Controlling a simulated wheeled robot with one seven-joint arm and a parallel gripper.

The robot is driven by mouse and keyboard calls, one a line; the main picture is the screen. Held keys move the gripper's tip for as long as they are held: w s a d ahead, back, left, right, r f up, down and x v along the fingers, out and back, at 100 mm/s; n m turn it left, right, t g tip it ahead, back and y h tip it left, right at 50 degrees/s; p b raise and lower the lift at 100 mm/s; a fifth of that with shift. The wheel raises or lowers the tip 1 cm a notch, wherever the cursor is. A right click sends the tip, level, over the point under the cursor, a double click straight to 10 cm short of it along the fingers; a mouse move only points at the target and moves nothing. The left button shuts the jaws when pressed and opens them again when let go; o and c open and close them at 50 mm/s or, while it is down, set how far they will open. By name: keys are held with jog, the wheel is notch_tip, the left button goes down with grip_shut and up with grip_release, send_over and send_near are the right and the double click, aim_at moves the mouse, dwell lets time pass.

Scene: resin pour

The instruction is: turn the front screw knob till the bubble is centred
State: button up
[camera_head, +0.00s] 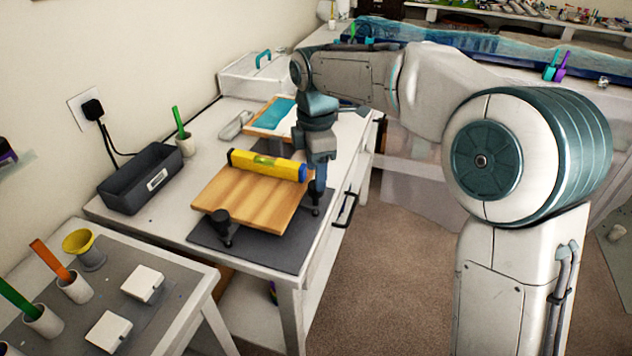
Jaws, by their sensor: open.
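A wooden board (247,198) rests on a dark mat (262,249) on the white workbench. A yellow spirit level (285,170) lies across the board's far part. Its green vial (263,161) shows, but the bubble is too small to make out. One black screw knob (222,231) stands at the board's near left corner. Another black screw knob (316,204) stands at its right corner, partly hidden by my gripper. My gripper (318,186) points down, open, right over this right knob. I cannot tell whether its fingers are around the knob or just above it.
A dark grey bin (155,178) and a white cup (186,145) with a green stick stand at the left. Behind lie a board with a teal surface (275,114) and a white toolbox (257,75). A nearer table holds cups and white blocks (142,283). Carpet is clear at the right.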

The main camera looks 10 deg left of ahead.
aim_at(316, 194)
jog(key=shift+f, duration=1.75)
jog(key=c, duration=1)
